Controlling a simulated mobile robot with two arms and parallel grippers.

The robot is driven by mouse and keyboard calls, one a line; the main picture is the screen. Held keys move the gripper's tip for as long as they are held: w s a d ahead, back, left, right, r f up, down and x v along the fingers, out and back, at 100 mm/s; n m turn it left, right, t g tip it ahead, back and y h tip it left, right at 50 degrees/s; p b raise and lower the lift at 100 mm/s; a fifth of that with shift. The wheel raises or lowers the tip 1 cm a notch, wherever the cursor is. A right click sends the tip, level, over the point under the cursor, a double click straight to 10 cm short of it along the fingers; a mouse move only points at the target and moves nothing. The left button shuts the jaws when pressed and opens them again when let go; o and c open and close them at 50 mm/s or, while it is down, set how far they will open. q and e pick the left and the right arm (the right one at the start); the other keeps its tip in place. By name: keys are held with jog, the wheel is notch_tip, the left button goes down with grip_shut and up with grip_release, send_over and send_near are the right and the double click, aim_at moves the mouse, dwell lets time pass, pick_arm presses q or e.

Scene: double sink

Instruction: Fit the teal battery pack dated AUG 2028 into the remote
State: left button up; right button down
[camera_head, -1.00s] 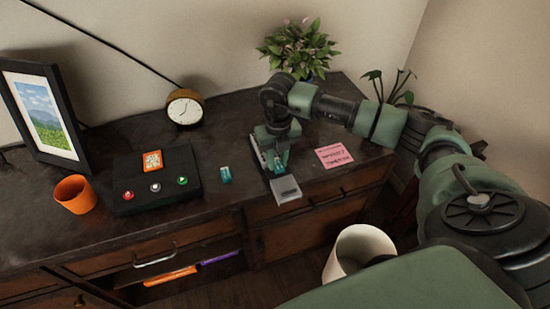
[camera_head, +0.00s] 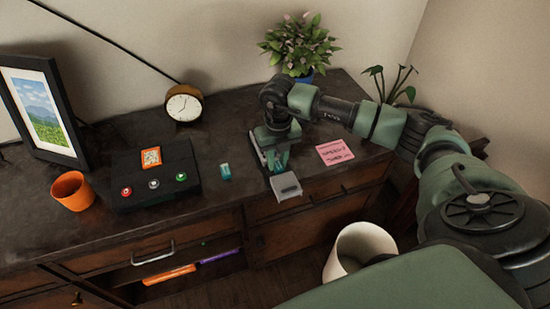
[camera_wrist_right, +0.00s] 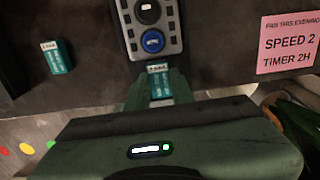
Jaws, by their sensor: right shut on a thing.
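The grey remote (camera_wrist_right: 146,27) lies on the dark top, with its keys and a blue button showing in the right wrist view. My right gripper (camera_wrist_right: 160,90) is shut on a teal battery pack (camera_wrist_right: 159,79) with a white label, just below the remote's keys in that view. I cannot tell whether the pack is seated; the gripper body hides the remote's near part. In the head view, my right gripper (camera_head: 277,160) is over the remote. A second teal pack (camera_head: 226,172) lies to its left, also in the wrist view (camera_wrist_right: 57,57). Label dates are unreadable. My left gripper is not in view.
A light grey piece (camera_head: 286,186) shows at the front edge; its link to the remote is unclear. A pink note (camera_head: 334,152) lies to the right. A black button box (camera_head: 155,177) and orange cup (camera_head: 72,191) are left. A white bin (camera_head: 360,248) stands below.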

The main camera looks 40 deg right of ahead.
aim_at(277, 164)
jog(key=shift+f+b, duration=0.35)
jog(key=shift+f, duration=0.25)
jog(key=c, duration=1.1)
grip_release()
jog(key=shift+r, duration=0.1)
notch_tip(277, 164, up, 8)
jog(key=shift+f+b, duration=0.1)
jog(key=shift+b, duration=0.3)
